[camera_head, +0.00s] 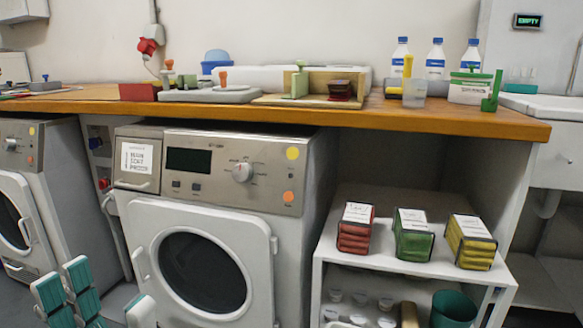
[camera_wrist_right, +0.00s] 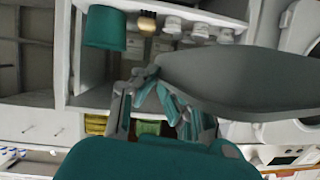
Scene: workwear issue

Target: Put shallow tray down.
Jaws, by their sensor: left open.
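The shallow tray (camera_wrist_right: 245,78) shows in the right wrist view as a dark grey, thin piece reaching right across the picture. My right gripper (camera_wrist_right: 150,76) has its fingertips together at the tray's left end and appears to hold it there; the exact contact is small and partly hidden. The tray and right gripper are out of the head view. My left gripper (camera_head: 62,275), with teal finger pads, is open and empty at the lower left of the head view, in front of the washing machines.
A wooden counter (camera_head: 440,116) carries bottles, blocks and flat boards. A washing machine (camera_head: 215,222) stands below it. The white shelf unit (camera_head: 335,250) holds red, green and yellow bundles on top, with a teal cup (camera_head: 452,308) and small cups lower down.

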